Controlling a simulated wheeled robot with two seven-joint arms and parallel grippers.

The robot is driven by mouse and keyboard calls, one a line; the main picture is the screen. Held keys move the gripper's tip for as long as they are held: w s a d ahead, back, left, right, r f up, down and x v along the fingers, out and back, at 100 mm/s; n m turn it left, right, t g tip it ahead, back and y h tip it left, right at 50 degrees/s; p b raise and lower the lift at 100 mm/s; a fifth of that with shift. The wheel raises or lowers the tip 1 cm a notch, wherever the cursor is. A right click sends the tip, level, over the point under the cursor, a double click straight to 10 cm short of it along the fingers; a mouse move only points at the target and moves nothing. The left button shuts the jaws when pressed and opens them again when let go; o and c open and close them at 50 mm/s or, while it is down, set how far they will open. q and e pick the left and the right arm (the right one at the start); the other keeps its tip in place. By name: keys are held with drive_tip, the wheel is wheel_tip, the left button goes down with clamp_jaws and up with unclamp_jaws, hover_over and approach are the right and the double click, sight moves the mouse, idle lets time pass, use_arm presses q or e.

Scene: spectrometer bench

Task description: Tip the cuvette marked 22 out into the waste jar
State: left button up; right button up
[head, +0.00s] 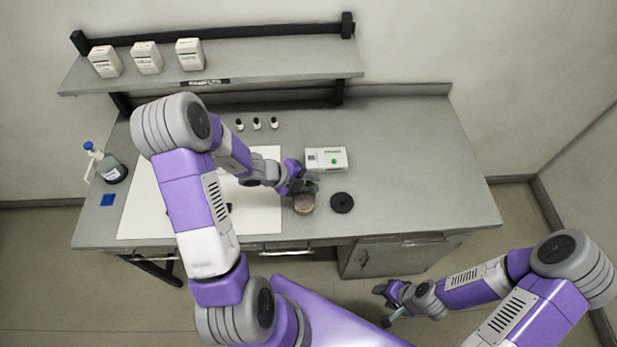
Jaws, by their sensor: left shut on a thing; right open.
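My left gripper (303,187) is over the bench, directly at the mouth of a small round jar (304,206) with pinkish-brown contents, which I take for the waste jar. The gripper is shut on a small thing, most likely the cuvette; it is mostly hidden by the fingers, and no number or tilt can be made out. A round black disc (342,203), like a lid, lies flat just right of the jar. My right gripper (384,305) is open and empty, in front of the bench and below its edge, away from the objects.
A white mat (262,216) lies left, partly under my arm. Several small containers stand farther back, a blue-topped bottle (112,169) at left. The bench's right side is clear.

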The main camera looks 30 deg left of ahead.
use_arm(q)
drive_tip(key=shift+r+n+h+p, duration=0.15)
drive_tip(key=shift+n+h+p, duration=0.45)
drive_tip(key=shift+p, duration=1)
drive_tip(key=shift+d+h, duration=0.1)
drive_tip(key=shift+h, duration=0.5)
drive_tip(key=shift+d+r+n+h, duration=0.15)
drive_tip(key=shift+n+h, duration=0.25)
drive_tip(key=shift+h, duration=0.3)
